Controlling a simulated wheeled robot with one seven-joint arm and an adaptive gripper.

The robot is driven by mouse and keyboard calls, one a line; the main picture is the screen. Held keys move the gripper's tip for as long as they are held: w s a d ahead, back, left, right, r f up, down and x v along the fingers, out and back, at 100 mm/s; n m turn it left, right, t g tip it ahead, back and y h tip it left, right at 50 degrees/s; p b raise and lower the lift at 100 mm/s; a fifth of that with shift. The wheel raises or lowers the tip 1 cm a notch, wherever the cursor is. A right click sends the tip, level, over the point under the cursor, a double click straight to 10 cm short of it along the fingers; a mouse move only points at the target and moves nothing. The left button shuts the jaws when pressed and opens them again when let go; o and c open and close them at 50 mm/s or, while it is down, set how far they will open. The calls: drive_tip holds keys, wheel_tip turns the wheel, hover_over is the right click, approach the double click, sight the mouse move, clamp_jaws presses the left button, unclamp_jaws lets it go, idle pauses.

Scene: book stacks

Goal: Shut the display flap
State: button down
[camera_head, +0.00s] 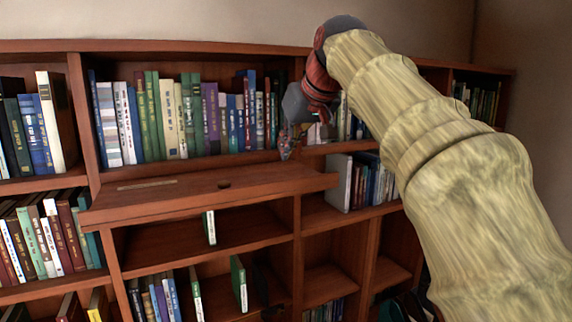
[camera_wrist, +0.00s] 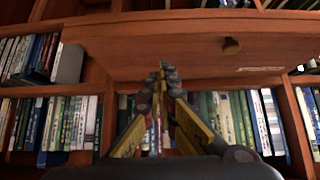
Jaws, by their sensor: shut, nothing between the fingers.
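The display flap (camera_head: 255,178) is a reddish-brown wooden panel hanging open, sticking out nearly level from the bookcase below a row of books. A small round knob (camera_head: 224,184) sits on its upward face. In the wrist view the flap (camera_wrist: 180,52) spans the top, with its knob (camera_wrist: 231,46) right of centre. My gripper (camera_head: 286,152) is shut and empty, over the flap's back right part near the books. In the wrist view its fingertips (camera_wrist: 165,70) meet and overlap the flap's edge; I cannot tell whether they touch it.
A row of upright books (camera_head: 180,118) fills the compartment behind the flap. The compartment below (camera_head: 165,245) is mostly bare, with one thin book (camera_head: 210,228). More books stand at left (camera_head: 45,130) and right (camera_head: 368,185). My arm covers the right side.

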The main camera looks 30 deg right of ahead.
drive_tip(key=f, duration=0.4)
drive_tip(key=shift+w+f, duration=0.4)
drive_tip(key=shift+s, duration=0.1)
drive_tip(key=shift+s+f+t+b, duration=0.25)
drive_tip(key=shift+f+b, duration=0.5)
drive_tip(key=shift+b, duration=0.5)
